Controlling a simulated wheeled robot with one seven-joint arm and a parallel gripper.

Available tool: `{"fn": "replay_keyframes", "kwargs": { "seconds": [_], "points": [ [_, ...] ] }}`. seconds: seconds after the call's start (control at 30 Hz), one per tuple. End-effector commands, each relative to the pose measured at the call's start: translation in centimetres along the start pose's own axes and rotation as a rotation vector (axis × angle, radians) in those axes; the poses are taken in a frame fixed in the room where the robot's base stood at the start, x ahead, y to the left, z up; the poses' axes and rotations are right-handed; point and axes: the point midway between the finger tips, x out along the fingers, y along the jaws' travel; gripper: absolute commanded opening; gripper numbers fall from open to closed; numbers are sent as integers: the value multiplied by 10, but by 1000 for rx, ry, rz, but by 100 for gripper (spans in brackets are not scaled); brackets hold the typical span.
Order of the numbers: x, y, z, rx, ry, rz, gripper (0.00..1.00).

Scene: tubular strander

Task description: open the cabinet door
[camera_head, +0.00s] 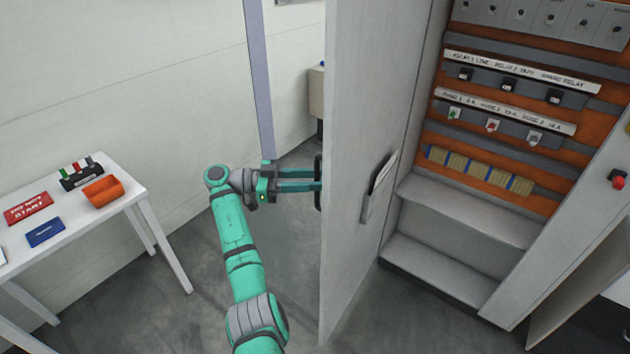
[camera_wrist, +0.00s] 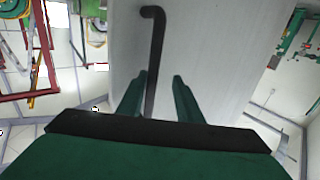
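The grey cabinet door (camera_head: 362,90) stands wide open in the head view, swung out to the left of the cabinet (camera_head: 460,215). Its black handle (camera_head: 318,182) is on the door's outer face, and the bar also shows in the wrist view (camera_wrist: 156,50). My gripper (camera_head: 316,181) is at the handle from the left. In the wrist view my fingers (camera_wrist: 162,78) are apart, with the handle bar between them, closer to the left finger. A gap shows on the right side of the bar. The lower end of the handle is hidden by my gripper.
The cabinet interior shows labelled relay rows (camera_head: 510,85) and a terminal strip (camera_head: 480,170). A document pocket (camera_head: 378,188) hangs on the door's inner face. A white table (camera_head: 125,195) with signs and an orange holder (camera_head: 103,192) stands at left. Floor between table and door is clear.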

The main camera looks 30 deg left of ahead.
Motion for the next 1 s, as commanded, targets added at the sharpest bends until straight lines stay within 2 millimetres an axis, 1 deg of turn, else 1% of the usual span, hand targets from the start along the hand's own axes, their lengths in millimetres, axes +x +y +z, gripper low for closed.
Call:
{"fn": "replay_keyframes", "kwargs": {
  "seconds": [0.27,0.37,0.47,0.7,0.8,1.0],
  "points": [
    [-3,0,0,0,1,-3,31],
    [-9,0,0,0,1,-4,31],
    [-21,0,0,0,2,-5,31],
    [-67,0,0,-2,0,-4,31],
    [-83,0,0,-1,-1,-5,31],
    [-104,0,0,-1,0,-3,31]
  ]
}}
